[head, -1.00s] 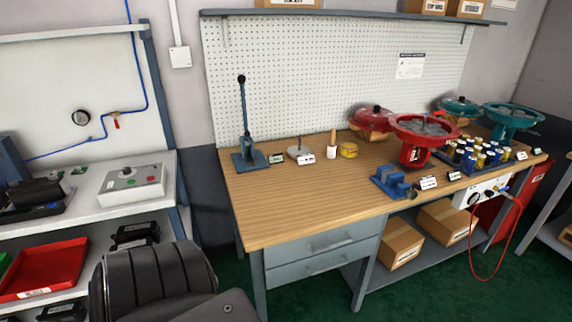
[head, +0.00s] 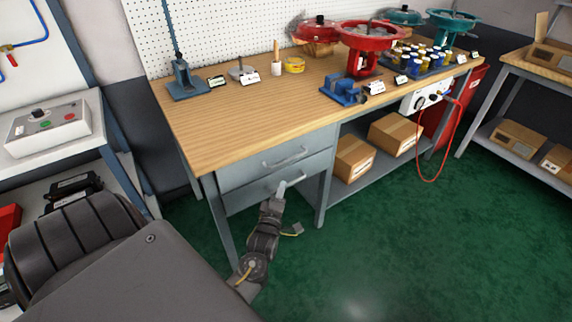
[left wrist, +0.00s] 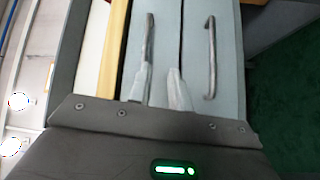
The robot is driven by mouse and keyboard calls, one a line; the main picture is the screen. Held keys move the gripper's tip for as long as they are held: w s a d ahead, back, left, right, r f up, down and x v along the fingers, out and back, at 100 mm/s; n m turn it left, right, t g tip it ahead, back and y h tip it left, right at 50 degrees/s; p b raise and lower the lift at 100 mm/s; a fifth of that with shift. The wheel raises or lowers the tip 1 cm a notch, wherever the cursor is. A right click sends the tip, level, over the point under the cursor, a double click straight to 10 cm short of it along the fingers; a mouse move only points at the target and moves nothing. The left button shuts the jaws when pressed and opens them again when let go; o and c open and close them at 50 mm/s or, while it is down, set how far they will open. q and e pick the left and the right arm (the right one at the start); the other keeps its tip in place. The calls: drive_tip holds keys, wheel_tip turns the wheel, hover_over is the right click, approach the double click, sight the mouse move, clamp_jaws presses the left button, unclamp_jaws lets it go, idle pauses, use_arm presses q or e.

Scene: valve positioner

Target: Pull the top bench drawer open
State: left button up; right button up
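The top bench drawer (head: 250,167) is a grey front just under the wooden top, with a bar handle (head: 287,157). It looks closed. A second drawer with its own handle (head: 258,194) lies below it. My left gripper (head: 281,187) is in front of the drawers and overlaps the lower handle in the head view. In the left wrist view, turned sideways, its two pale fingers (left wrist: 160,85) are apart with nothing between them. One finger overlaps the end of the top handle (left wrist: 149,40); the other points near the seam between drawers. Contact cannot be told. My right gripper is not in view.
The wooden bench top (head: 230,125) carries a lever press (head: 185,80), a blue vise (head: 345,90) and red valve parts (head: 368,45). Cardboard boxes (head: 355,158) sit on the shelf right of the drawers. Green floor (head: 400,240) in front is clear.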

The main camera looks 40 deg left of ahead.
sight(286, 160)
use_arm(q)
drive_tip(key=shift+n+y, duration=0.4)
drive_tip(key=shift+n, duration=0.2)
drive_tip(key=x, duration=0.3)
drive_tip(key=r+x, duration=0.1)
drive_tip(key=x, duration=0.3)
drive_tip(key=r+x, duration=0.1)
drive_tip(key=x, duration=0.3)
drive_tip(key=shift+s+a+r, duration=0.1)
drive_tip(key=shift+a+r, duration=0.05)
drive_tip(key=shift+a, duration=0.1)
clamp_jaws()
